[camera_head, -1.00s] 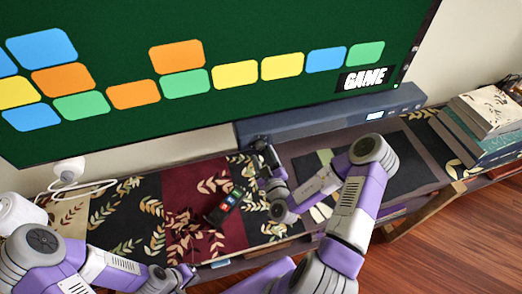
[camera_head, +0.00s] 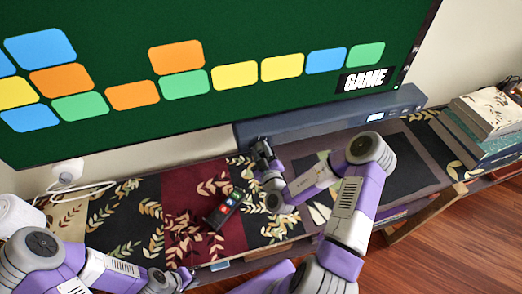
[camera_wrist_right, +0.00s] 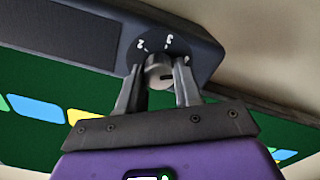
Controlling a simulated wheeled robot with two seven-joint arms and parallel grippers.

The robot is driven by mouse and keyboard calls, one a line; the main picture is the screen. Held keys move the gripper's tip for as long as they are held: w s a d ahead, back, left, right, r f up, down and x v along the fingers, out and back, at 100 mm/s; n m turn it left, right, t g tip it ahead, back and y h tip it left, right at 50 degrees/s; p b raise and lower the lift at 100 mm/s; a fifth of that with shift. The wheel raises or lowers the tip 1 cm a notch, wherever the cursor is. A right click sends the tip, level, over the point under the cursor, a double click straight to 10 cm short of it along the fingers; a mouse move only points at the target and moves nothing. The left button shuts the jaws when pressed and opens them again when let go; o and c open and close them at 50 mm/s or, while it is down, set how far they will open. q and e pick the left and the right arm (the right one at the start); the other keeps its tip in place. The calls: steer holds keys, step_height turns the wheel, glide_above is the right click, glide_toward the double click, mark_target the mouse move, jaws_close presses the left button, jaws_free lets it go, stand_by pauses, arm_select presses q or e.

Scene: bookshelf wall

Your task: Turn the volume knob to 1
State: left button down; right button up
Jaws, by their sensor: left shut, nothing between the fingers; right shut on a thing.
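The volume knob (camera_wrist_right: 158,72) is a small grey cylinder on the end of a dark soundbar (camera_wrist_right: 185,45). White number marks show on the panel beside it. In the right wrist view, my right gripper (camera_wrist_right: 160,82) has one finger on each side of the knob and is shut on it. In the head view, my right gripper (camera_head: 262,150) is at the soundbar's left end and hides the knob. The soundbar also shows in the head view (camera_head: 330,120), below the screen. My left gripper (camera_head: 190,272) is low at the front edge of the shelf, shut and empty.
A large green screen (camera_head: 250,40) stands behind the soundbar. Several books (camera_head: 485,120) are stacked at the right. A white cable and plug (camera_head: 70,170) sit at the left.

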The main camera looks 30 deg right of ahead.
steer(key=shift+r+n+p, duration=0.1)
steer(key=shift+n+p, duration=0.2)
steer(key=shift+p, duration=0.5)
steer(key=n+p, duration=0.9)
steer(key=p, duration=0.2)
steer(key=n+p, duration=0.3)
steer(key=n, duration=0.1)
steer(key=shift+n+p, duration=0.35)
steer(key=shift+n, duration=0.05)
steer(key=n+p, duration=0.1)
steer(key=n, duration=0.1)
steer(key=n+p, duration=0.1)
steer(key=n, duration=0.1)
steer(key=shift+f+n+p, duration=0.2)
steer(key=shift+n+p, duration=0.1)
steer(key=shift+p, duration=0.05)
steer(key=n+p, duration=0.2)
steer(key=n, duration=0.3)
steer(key=shift+p, duration=0.3)
steer(key=n+p, duration=0.2)
steer(key=n, duration=0.3)
steer(key=shift+d+n, duration=0.1)
steer(key=shift+n, duration=0.3)
steer(key=n+p, duration=0.2)
steer(key=n, duration=0.3)
steer(key=shift+d+n, duration=0.1)
steer(key=shift+n, duration=0.3)
